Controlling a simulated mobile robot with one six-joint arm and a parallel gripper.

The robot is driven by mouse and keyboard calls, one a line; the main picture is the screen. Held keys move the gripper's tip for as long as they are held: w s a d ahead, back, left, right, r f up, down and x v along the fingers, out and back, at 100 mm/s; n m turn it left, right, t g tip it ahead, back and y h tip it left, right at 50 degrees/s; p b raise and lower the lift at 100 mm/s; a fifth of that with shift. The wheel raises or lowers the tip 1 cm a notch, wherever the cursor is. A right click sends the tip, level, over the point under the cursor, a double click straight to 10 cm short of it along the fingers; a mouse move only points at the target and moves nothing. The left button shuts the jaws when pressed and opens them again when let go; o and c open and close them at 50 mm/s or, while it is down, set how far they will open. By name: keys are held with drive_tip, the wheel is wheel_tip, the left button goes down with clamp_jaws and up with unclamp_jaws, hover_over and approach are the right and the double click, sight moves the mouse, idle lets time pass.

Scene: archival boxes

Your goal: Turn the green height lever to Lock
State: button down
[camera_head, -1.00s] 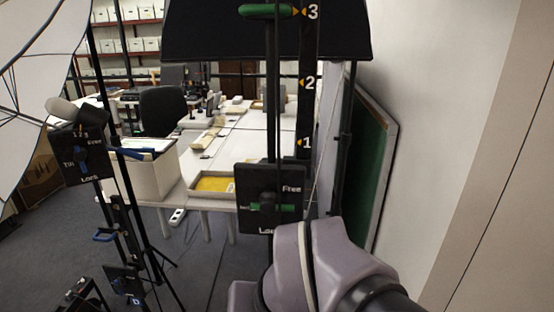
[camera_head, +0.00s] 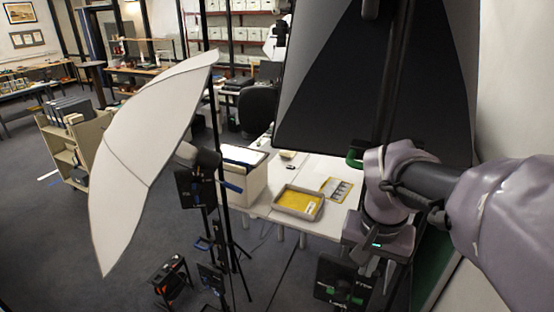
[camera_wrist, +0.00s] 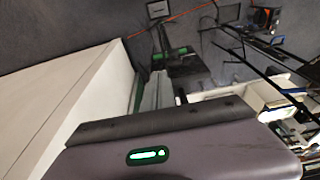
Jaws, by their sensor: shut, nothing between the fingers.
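The green height lever (camera_head: 330,290) shows as small green parts on a black panel (camera_head: 343,276) low in the head view, under my gripper. The panel has "Free" at its right and a partly readable "Lock" at its bottom. The lever's exact setting is too small to tell. In the wrist view the black panel (camera_wrist: 186,67) shows near the top middle, with green lever parts (camera_wrist: 183,50) on it. My gripper (camera_head: 376,268) is shut and empty, pointing down above and right of the panel, apart from the lever as far as I can see.
A black softbox (camera_head: 330,100) hangs above, with a green handle (camera_head: 355,158) at its lower edge. A white umbrella (camera_head: 150,150) and a second stand's black panel (camera_head: 195,188) are at left. A table with a yellow-lined tray (camera_head: 298,202) stands behind. A wall is close at right.

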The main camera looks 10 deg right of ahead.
sight(355, 298)
drive_tip(key=f, duration=0.4)
drive_tip(key=w+d+f, duration=0.1)
drive_tip(key=f, duration=0.4)
drive_tip(key=w+f, duration=0.1)
drive_tip(key=f, duration=0.3)
drive_tip(key=shift+w+d+f, duration=0.2)
drive_tip(key=shift+d+f, duration=0.05)
drive_tip(key=shift+f, duration=0.1)
